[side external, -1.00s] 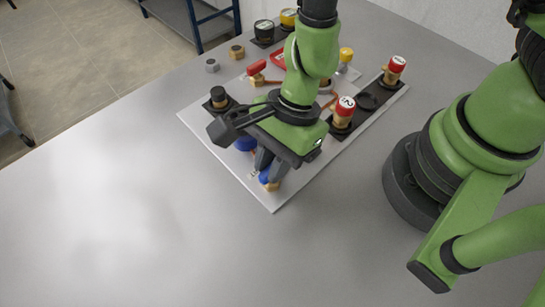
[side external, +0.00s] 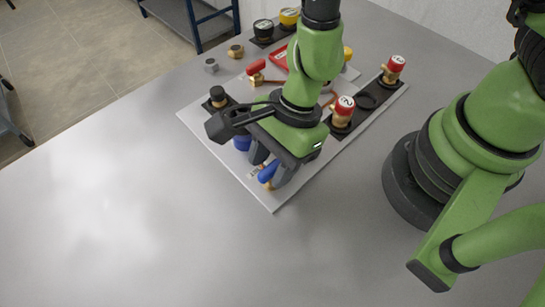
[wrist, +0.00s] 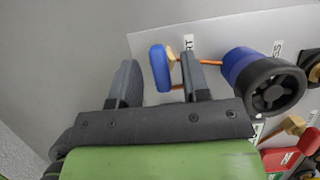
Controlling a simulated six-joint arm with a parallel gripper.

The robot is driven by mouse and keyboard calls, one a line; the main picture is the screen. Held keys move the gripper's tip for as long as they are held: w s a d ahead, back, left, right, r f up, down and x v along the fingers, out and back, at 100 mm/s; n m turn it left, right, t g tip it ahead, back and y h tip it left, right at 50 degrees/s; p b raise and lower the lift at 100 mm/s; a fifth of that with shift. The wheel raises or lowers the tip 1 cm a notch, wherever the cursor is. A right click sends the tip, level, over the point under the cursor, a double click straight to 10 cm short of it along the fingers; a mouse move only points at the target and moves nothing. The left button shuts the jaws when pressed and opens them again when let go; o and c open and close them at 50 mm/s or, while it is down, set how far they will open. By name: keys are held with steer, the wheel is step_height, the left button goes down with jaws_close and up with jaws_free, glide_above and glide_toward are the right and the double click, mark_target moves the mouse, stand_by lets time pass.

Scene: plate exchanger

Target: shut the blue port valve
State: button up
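The blue port valve has a blue lever handle (side external: 268,172) on a brass body, near the front corner of the light panel (side external: 229,161). In the wrist view its blue handle (wrist: 160,68) stands beside the label ending in "RT". My gripper (side external: 270,167) is over this corner with its fingers apart. In the wrist view my gripper (wrist: 157,64) has the handle between its fingers in the picture, nearer the right finger, with a gap to the left one. Contact with the right finger cannot be told. The right finger partly hides the brass and copper pipe behind it.
A blue and black round knob (wrist: 262,80) is close to the right of my fingers. A red handle (wrist: 282,158) lies lower right. A red-capped valve (side external: 343,113) and a black-capped fitting (side external: 218,97) stand on the panel. The table's front left (side external: 110,220) is clear.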

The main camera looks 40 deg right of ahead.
steer(key=v, duration=1)
stand_by(0.3)
steer(key=d+r+n+t, duration=0.3)
steer(key=d+r+n, duration=0.2)
steer(key=r+n, duration=0.5)
steer(key=s+d+r+n+t+h, duration=0.2)
steer(key=s+d+r+n+t, duration=0.2)
steer(key=d+r, duration=0.4)
steer(key=shift+s+h, duration=0.3)
steer(key=shift+s, duration=0.3)
